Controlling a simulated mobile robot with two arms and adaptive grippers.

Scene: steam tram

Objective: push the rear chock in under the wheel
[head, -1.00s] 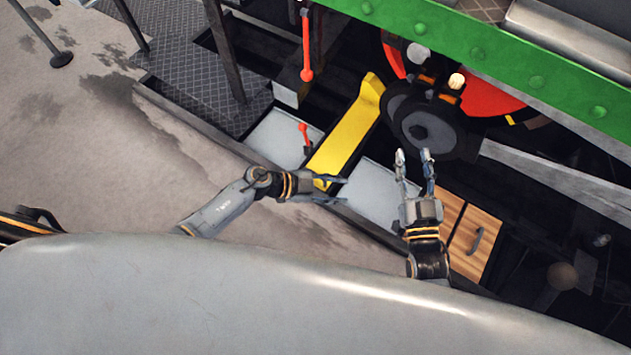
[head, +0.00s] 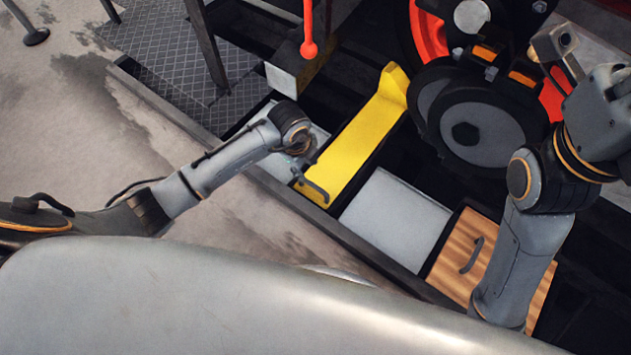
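The yellow chock (head: 362,137) is a long bar with a raised end at the upper right. That end is close to the dark grey wheel (head: 480,127); I cannot tell whether they touch. My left gripper (head: 317,178) is over the chock's near, lower-left end. Its dark fingers look spread apart, and I cannot make out contact with the chock. My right gripper (head: 558,48) is raised at the upper right, in front of the wheel area. Its fingers are too unclear to tell their state.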

